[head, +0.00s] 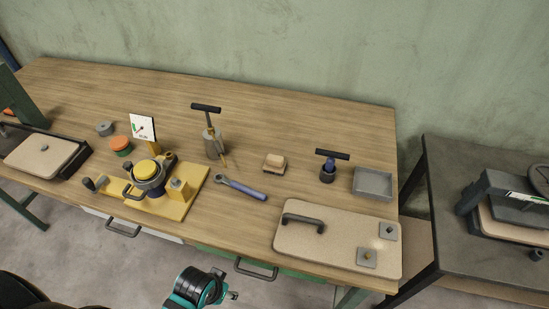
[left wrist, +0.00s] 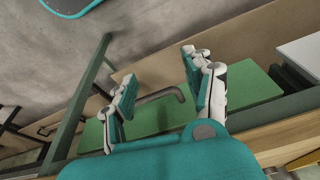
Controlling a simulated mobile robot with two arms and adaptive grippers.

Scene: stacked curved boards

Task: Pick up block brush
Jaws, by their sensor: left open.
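The block brush (head: 275,161) looks like a small block with a pale tan top and a darker yellowish base. It lies on the middle of the wooden workbench (head: 330,113), right of the blue-handled wrench. My left gripper (left wrist: 158,72) is open and empty in the left wrist view, with its two fingers spread over the area of a green drawer front and its dark handle. The brush is not in that view. In the head view a teal and black part of my arm (head: 195,287) shows at the bottom, below the bench's front edge and well apart from the brush.
Around the brush are a wrench (head: 241,187), a hand pump (head: 212,143), a dark T-handled tool (head: 328,171), a grey tray (head: 372,184) and a board with a handle (head: 338,240). A yellow fixture (head: 190,200) stands left. Drawer handles (head: 256,270) jut from the front.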

